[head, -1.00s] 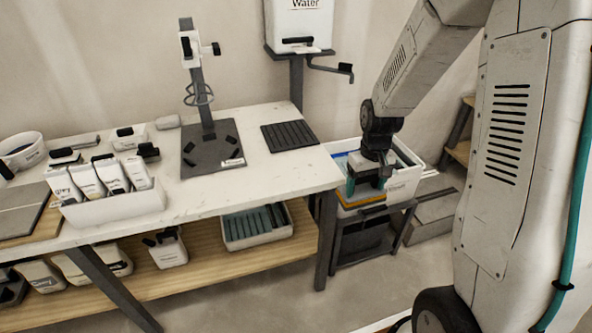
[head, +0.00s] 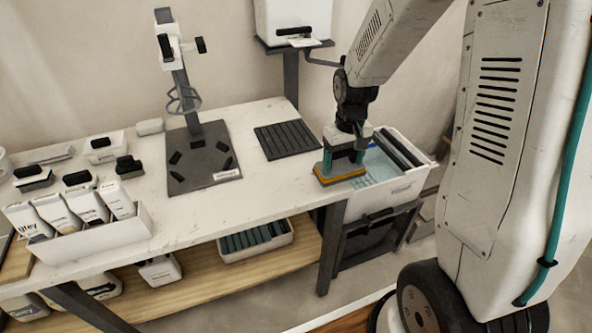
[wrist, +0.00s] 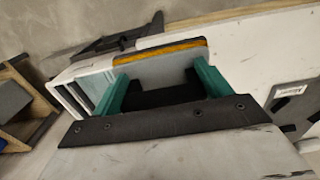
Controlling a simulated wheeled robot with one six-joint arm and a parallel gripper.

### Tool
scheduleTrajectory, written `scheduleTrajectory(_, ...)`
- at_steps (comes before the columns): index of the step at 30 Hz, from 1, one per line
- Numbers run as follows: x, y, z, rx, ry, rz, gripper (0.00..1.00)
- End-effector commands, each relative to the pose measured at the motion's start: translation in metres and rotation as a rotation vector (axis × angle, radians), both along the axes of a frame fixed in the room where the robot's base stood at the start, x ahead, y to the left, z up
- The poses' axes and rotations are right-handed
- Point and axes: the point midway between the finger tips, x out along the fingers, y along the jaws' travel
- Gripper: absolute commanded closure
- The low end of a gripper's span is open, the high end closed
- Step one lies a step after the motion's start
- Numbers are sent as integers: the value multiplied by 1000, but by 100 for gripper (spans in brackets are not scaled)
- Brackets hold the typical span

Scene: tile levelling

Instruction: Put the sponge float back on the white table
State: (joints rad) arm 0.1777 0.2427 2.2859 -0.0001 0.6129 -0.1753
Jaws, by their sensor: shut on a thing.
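The sponge float, a grey block with an orange-yellow sponge face (head: 341,176), is held between the teal fingers of my gripper (head: 343,160). In the wrist view the float (wrist: 158,66) lies between both fingers (wrist: 160,90), its orange edge at the far side. The white table (head: 262,186) runs from the left to below the gripper. The float is over its right end, sponge down. Whether it touches the tabletop cannot be told. The fingers hide part of the float.
A white wash bin (head: 393,196) with rollers and bluish water stands right of the table. A dark ribbed mat (head: 288,140) lies left of the gripper, and a black base plate with a post (head: 203,160) stands further left. The table front between them is clear.

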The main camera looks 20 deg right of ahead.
Motion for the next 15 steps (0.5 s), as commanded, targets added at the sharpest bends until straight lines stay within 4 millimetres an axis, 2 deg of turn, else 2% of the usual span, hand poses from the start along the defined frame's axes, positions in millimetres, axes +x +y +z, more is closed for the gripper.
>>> scheduleTrajectory(1,7,13,-2,0,2,7,61)
scheduleTrajectory(9,40,72,-8,0,0,5,61)
scheduleTrajectory(15,51,92,-10,0,0,1,61)
